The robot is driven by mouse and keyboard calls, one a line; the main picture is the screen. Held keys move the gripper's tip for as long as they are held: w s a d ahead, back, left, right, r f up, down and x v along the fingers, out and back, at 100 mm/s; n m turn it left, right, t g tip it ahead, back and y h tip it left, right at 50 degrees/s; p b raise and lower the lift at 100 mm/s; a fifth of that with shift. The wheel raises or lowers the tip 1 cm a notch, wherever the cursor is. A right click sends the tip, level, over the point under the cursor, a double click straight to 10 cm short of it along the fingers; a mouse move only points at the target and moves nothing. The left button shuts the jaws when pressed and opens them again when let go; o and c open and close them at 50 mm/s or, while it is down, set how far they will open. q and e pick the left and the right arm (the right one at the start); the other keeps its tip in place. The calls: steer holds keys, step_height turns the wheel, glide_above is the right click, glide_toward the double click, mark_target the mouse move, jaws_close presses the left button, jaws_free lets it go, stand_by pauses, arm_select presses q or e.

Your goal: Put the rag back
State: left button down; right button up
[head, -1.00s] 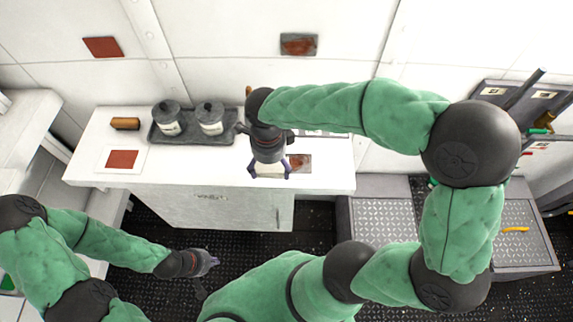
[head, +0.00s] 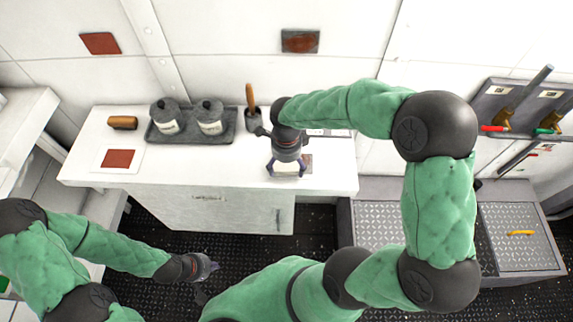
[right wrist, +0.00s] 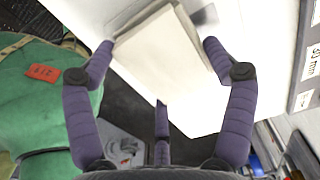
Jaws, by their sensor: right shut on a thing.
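The rag (head: 287,169) is a cream folded cloth. It also shows in the right wrist view (right wrist: 165,58), between purple fingers. My right gripper (head: 288,166) points down over the front right part of the white counter (head: 225,175) and is shut on the rag; it also shows in the right wrist view (right wrist: 158,46). I cannot tell whether the rag touches the counter.
A dark tray (head: 189,138) with two lidded grey jars stands at the counter's back. A pot (head: 253,120) with a wooden handle is beside it. A brown-topped block (head: 123,122) and a white card (head: 103,165) with a red square are at left. The counter's front middle is clear.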

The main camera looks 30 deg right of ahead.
mark_target(287, 166)
steer(key=shift+f, duration=0.15)
steer(key=o, duration=0.9)
steer(key=shift+c, duration=0.2)
steer(key=shift+r, duration=0.45)
step_height(287, 166, up, 12)
steer(key=p, duration=0.3)
steer(key=shift+f, duration=0.2)
